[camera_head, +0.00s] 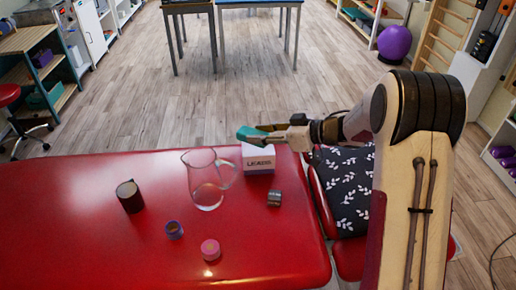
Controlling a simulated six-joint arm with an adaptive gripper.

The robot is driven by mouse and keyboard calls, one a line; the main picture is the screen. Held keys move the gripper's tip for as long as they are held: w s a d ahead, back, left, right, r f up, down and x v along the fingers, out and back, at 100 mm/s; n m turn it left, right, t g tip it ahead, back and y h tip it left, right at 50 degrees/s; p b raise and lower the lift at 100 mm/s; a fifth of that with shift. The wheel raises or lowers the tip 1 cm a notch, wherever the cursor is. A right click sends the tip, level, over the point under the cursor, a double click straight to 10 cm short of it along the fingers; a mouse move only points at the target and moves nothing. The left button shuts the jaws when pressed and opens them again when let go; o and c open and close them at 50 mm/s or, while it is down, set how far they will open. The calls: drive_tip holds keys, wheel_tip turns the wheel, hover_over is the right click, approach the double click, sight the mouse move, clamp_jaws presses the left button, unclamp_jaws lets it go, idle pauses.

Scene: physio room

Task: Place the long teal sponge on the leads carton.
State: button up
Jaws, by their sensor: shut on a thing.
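The long teal sponge (252,135) is held in my gripper (268,134), which is shut on it. It shows as a teal end sticking out to the left of the fingers, slightly tilted. The leads carton (259,165), a white box with "LEADS" on its front, stands on the red treatment table near its far edge. The sponge and gripper are over the carton's top in this view and hide part of it. I cannot tell whether the sponge touches the carton.
A clear glass jug (207,183) stands just left of the carton. A small metallic item (274,198) lies in front of it. A dark cylinder (130,196), a blue-purple roll (174,230) and a pink roll (210,249) stand on the red table (70,235). A patterned pillow (343,185) lies right.

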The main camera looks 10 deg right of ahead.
drive_tip(key=w+d+m+t+h, duration=0.1)
drive_tip(key=w+m+t+h, duration=0.35)
drive_tip(key=w, duration=0.65)
drive_tip(key=m+h, duration=0.1)
drive_tip(key=m, duration=0.1)
hover_over(261, 152)
drive_tip(key=shift+t, duration=0.45)
drive_tip(key=shift+f, duration=2.75)
drive_tip(key=shift+f, duration=3.1)
drive_tip(key=shift+f, duration=1.9)
drive_tip(key=shift+f+h, duration=0.1)
drive_tip(key=shift+h, duration=0.15)
